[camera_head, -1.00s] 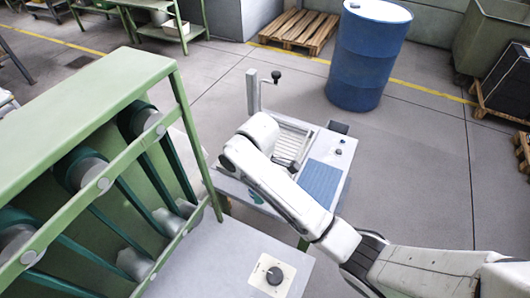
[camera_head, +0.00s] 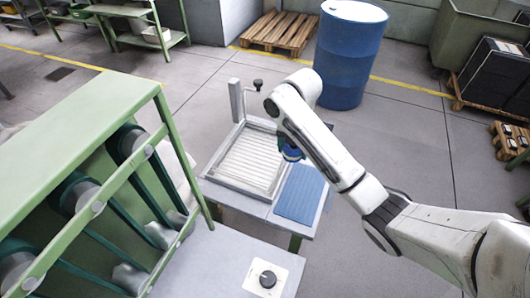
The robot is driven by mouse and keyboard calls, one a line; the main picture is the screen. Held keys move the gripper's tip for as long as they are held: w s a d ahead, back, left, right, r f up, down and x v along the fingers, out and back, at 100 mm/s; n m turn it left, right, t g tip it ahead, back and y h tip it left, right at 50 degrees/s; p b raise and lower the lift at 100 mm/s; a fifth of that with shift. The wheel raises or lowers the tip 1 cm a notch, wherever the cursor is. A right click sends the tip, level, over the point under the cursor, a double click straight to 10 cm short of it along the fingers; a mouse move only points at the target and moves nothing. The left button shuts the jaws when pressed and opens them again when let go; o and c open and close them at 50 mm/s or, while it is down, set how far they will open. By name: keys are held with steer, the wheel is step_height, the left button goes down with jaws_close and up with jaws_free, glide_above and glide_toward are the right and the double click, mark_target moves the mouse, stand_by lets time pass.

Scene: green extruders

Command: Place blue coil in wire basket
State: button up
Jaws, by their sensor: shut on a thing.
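The blue coil (camera_head: 292,153) is a small round blue thing, partly hidden under the end of my arm. My gripper (camera_head: 284,144) is mostly hidden by my white wrist; only a dark teal bit shows. It is shut on the blue coil, which appears above the small grey table, between the framed tray and the blue mat. No clear wire basket shows; the metal-framed tray with pale slats (camera_head: 247,161) on that table may be it. The coil appears at the tray's right edge; its height above it is hard to tell.
A blue ribbed mat (camera_head: 300,195) lies right of the tray. A post with a crank (camera_head: 238,100) rises behind the tray. A green machine frame (camera_head: 90,130) with rollers stands left. A blue drum (camera_head: 347,55) stands behind my arm.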

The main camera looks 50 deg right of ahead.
steer(key=b, duration=1.1)
glide_above(268, 156)
steer(key=s, duration=0.1)
step_height(268, 156, down, 8)
steer(key=shift+f, duration=0.1)
steer(key=shift+w+f, duration=0.5)
steer(key=shift+f, duration=0.15)
steer(key=shift+d+f+p, duration=0.1)
steer(key=shift+f+p, duration=0.4)
steer(key=shift+f, duration=1.1)
steer(key=shift+f, duration=0.2)
steer(key=o, duration=0.8)
steer(key=shift+o, duration=0.2)
steer(key=shift+r, duration=0.1)
step_height(268, 156, up, 12)
steer(key=shift+p, duration=0.3)
